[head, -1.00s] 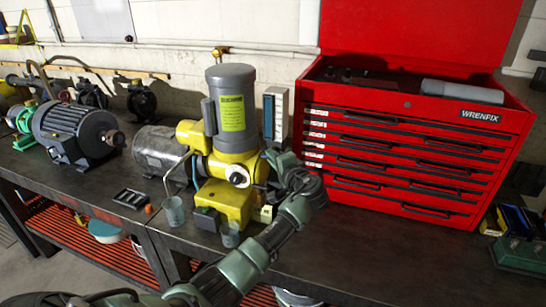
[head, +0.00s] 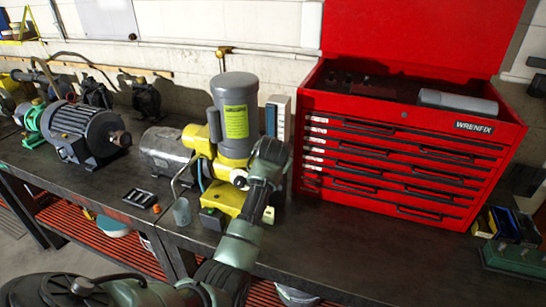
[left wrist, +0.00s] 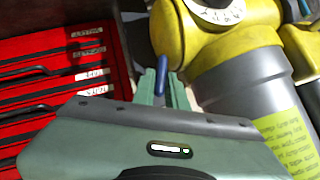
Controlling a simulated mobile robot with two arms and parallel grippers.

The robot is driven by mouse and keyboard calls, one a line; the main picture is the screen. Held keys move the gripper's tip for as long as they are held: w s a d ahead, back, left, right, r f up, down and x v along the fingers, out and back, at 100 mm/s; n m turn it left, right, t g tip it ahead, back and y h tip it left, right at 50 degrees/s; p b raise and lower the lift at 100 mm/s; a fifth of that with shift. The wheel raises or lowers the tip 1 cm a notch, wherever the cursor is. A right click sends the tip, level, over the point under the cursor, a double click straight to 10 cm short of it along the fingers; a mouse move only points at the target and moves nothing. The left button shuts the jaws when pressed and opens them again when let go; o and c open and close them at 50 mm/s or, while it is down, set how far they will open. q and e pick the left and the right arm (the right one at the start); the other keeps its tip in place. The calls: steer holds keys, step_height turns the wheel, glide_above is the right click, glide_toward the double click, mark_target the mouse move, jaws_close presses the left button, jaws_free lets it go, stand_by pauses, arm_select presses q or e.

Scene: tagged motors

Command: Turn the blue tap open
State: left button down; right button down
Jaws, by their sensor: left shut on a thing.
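The blue tap (left wrist: 161,75) shows in the left wrist view as a short blue lever beside the yellow and grey pump. My left gripper (left wrist: 162,88) is shut on it, with one green finger on each side. In the head view my left gripper (head: 268,160) is at the right side of the pump, and its hand hides the tap and the fingertips. The pump has a grey cylinder (head: 236,115) with a yellow label and a yellow base (head: 221,197). I cannot tell the lever's exact angle. My right gripper is not in view.
A red tool chest (head: 400,150) stands close to the right of the pump. A clear cup (head: 182,213) stands in front of it on the dark bench (head: 340,240). Grey motors (head: 82,132) stand to the left. The bench front right of my arm is clear.

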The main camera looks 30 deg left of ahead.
arm_select(q)
steer(key=shift+a+n+h, duration=0.15)
steer(key=shift+n+h, duration=0.25)
steer(key=shift+h, duration=0.35)
steer(key=shift+a+n+h, duration=0.15)
steer(key=shift+n+h, duration=0.25)
steer(key=shift+h, duration=0.35)
steer(key=shift+s, duration=0.1)
steer(key=c, duration=1.4)
jaws_free()
steer(key=shift+c, duration=0.2)
steer(key=b+v, duration=0.2)
steer(key=v, duration=0.5)
steer(key=shift+s+r+b, duration=0.2)
steer(key=shift+s+b, duration=0.1)
